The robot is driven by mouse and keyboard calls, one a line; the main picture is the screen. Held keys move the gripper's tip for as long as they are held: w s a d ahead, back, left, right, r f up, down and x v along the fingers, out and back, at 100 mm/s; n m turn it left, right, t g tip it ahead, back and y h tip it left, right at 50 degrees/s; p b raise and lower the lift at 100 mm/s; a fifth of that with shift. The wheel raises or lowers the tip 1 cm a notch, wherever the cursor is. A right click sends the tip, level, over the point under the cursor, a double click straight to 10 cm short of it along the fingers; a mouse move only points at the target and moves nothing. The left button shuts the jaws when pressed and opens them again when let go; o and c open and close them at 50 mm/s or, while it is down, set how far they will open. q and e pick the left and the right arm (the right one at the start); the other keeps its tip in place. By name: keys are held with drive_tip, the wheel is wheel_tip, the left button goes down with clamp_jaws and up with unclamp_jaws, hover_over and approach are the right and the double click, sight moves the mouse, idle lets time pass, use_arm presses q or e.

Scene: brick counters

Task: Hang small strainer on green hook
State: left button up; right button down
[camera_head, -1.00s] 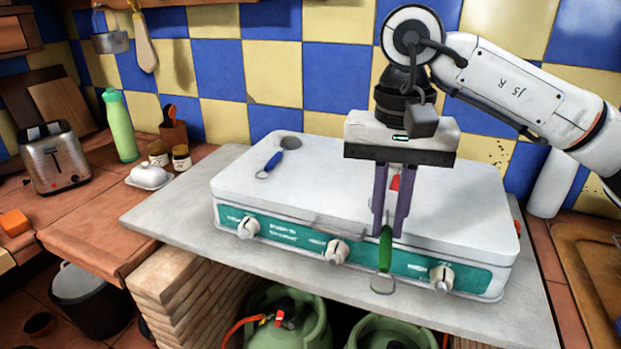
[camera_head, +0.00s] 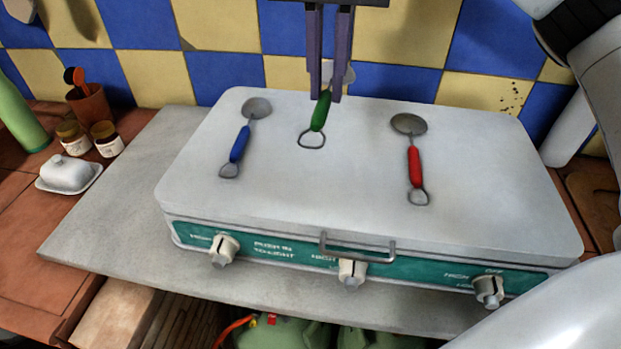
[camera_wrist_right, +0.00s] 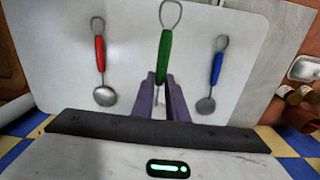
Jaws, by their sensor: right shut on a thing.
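My right gripper (camera_head: 325,98) is shut on the green-handled utensil (camera_head: 319,112), gripping its handle above the white stove lid. Its wire loop (camera_head: 311,141) points toward the front, and its grey head is partly hidden behind the fingers. The right wrist view also shows the green handle (camera_wrist_right: 164,58) between the fingers (camera_wrist_right: 161,78). A blue-handled utensil (camera_head: 240,145) and a red-handled utensil (camera_head: 414,165) lie on the lid, either side of it. I cannot tell which is the small strainer. No green hook shows. My left gripper is not in view.
The stove (camera_head: 300,215) has knobs and a front handle. A butter dish (camera_head: 68,174), jars (camera_head: 107,139), a brown pot with utensils (camera_head: 88,104) and a green bottle (camera_head: 20,110) stand at left. The tiled wall (camera_head: 225,25) is behind. The lid's front middle is clear.

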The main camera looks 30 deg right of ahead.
drive_tip(key=b, duration=0.2)
hover_over(323, 157)
wheel_tip(323, 157, down, 5)
drive_tip(key=shift+f, duration=0.7)
wheel_tip(323, 157, down, 3)
drive_tip(key=shift+d+f, duration=0.1)
drive_tip(key=shift+f, duration=0.2)
drive_tip(key=c, duration=2.2)
unclamp_jaws()
drive_tip(key=shift+f, duration=0.1)
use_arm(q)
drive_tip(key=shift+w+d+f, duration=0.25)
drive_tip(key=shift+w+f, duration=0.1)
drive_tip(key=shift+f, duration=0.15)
use_arm(e)
drive_tip(key=o, duration=0.5)
drive_tip(key=shift+c, duration=0.2)
